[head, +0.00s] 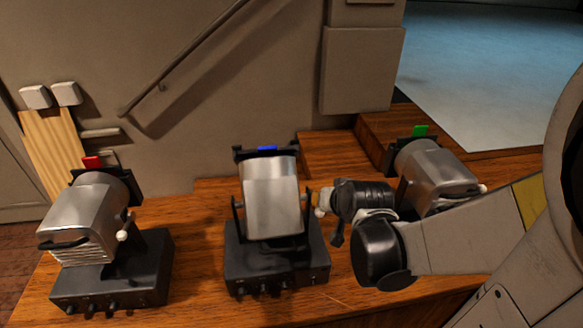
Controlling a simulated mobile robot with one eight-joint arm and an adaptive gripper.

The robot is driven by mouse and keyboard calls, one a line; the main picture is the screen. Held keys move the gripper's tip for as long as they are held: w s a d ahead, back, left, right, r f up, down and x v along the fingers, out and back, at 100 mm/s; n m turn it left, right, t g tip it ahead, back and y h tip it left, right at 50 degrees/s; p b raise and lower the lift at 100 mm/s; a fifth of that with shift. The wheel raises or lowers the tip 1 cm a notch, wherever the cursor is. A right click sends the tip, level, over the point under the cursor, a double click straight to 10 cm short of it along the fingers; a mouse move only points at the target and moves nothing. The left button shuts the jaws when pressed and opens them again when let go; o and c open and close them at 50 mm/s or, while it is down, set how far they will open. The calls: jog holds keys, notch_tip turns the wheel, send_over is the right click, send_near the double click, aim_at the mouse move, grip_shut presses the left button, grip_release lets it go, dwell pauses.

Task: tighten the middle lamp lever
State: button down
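The middle lamp (270,200) is a silver housing with a blue filter (267,148) on top. It hangs in a yoke on a black base box (277,270) on the wooden desk. My gripper (323,201) comes in from the right, with its tip close to the right side of the middle lamp, where the yoke meets the housing. The middle lamp's lever is not clearly visible there; the gripper may be covering it. I cannot tell whether the fingers are open, shut or touching the lever.
A lamp with a red filter (88,215) stands at the left, a pale knob on its right side. A lamp with a green filter (432,172) stands at the right, partly behind my arm. Bare desk (201,240) lies between the left and middle lamps.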

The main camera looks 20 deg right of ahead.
jog(key=shift+s+f, duration=0.2)
jog(key=shift+f, duration=0.2)
jog(key=shift+b, duration=0.3)
jog(key=p+v, duration=0.7)
jog(key=v, duration=0.5)
jog(key=s+a+f+n+g+y+b, duration=0.1)
jog(key=s+a+f+n+b, duration=0.1)
jog(key=a+f+n+b, duration=0.3)
jog(key=a+f+b, duration=0.3)
jog(key=a+b, duration=0.3)
jog(key=b, duration=0.4)
jog(key=shift+s+f+g+y, duration=0.2)
jog(key=shift+s+g+y, duration=0.2)
